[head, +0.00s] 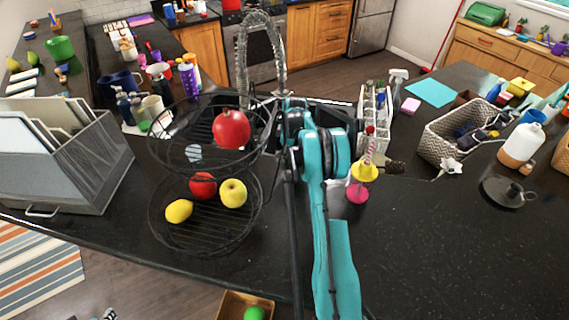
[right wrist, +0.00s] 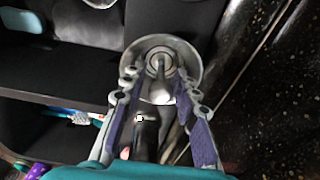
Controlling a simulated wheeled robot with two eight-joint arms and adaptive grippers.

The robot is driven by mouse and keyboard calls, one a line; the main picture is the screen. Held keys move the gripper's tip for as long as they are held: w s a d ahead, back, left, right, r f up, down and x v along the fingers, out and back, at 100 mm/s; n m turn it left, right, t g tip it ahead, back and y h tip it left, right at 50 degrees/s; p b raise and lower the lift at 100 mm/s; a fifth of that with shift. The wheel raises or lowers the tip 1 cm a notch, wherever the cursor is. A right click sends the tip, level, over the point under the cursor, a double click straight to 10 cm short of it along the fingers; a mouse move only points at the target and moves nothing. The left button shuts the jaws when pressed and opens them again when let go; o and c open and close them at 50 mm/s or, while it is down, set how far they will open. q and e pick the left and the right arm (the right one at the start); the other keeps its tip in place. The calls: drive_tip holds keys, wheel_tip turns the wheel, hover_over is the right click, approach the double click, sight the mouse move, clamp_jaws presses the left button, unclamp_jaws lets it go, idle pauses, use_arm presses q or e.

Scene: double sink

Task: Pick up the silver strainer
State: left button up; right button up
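The silver strainer (right wrist: 187,57) is a round metal cup with a wide rim and a central post, at the upper middle of the right wrist view. My right gripper (right wrist: 157,84) is open, its two fingers apart and pointing at the strainer. The fingertips overlap the lower sides of the strainer in this view; I cannot tell whether they touch it. In the head view my teal right arm reaches toward the sink and hides the strainer and the gripper. My left gripper is not in view.
A two-tier black wire basket (head: 155,215) with fruit stands left of my arm. A faucet (head: 241,60) rises behind it. A yellow-and-pink bottle (head: 357,192) stands close to the arm's right. A woven basket (head: 440,145) is farther right. The front right counter is clear.

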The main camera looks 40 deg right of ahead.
clamp_jaws()
